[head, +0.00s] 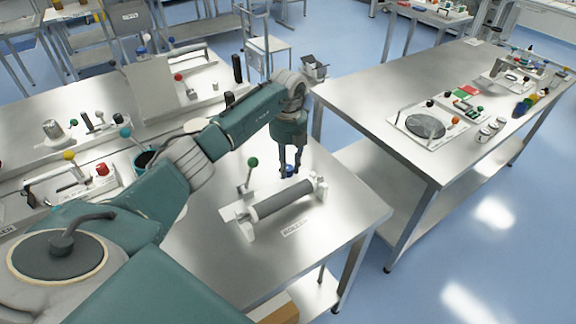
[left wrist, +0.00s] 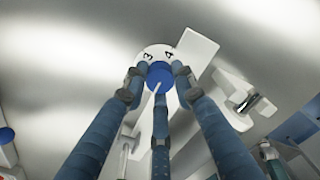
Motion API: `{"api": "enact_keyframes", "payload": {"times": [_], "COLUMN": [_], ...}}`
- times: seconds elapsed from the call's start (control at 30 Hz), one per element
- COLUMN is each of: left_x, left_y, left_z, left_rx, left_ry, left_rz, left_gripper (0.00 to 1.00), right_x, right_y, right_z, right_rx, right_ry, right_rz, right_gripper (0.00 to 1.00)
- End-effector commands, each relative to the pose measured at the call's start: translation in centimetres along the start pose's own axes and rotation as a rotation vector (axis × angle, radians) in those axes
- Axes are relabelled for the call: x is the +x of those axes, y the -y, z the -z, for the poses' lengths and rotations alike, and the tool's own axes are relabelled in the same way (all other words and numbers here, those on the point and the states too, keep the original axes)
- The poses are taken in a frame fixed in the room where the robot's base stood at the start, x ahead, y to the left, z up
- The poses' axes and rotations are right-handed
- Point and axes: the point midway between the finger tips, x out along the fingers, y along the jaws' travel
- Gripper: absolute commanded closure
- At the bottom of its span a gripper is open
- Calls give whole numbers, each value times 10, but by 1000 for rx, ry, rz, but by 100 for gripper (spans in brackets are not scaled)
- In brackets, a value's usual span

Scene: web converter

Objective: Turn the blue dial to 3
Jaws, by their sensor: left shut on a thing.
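The blue dial (head: 288,171) sits at the back of the roller unit on the steel table. In the left wrist view the dial (left wrist: 160,75) is round and blue on a white disc. The numerals 3 and 4 show on the disc beyond it, 3 to the left and 4 to the right. A thin white line runs from the dial toward the lower left; the dial's setting is hard to read. My left gripper (head: 291,168) points down with its fingers shut around the dial. Other numerals are hidden by the fingers. My right gripper is not in view.
The grey roller (head: 284,198) on white supports lies just in front of the dial. A green-knobbed lever (head: 251,170) stands to its left. A label plate (head: 297,227) lies in front. The table's right part is clear. Another table (head: 390,90) with devices stands right.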

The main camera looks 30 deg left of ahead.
Motion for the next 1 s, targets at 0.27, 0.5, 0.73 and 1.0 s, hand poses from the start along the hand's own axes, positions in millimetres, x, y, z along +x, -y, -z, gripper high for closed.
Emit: {"api": "enact_keyframes", "payload": {"times": [0.27, 0.5, 0.73, 1.0], "left_x": [1, 1, 1, 1], "left_y": [-1, -1, -1, 0], "left_z": [-1, -2, -1, -1], "left_rx": [66, 232, 449, 705], "left_ry": [1, 3, 3, 3], "left_rz": [-1, -1, -1, -1], "left_gripper": [100, 100, 100, 100], "right_x": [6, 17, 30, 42], "right_y": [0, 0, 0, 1], "right_z": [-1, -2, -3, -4], "right_rx": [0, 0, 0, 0], "right_ry": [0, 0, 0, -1], "right_rz": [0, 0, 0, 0], "right_gripper": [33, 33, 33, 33]}}
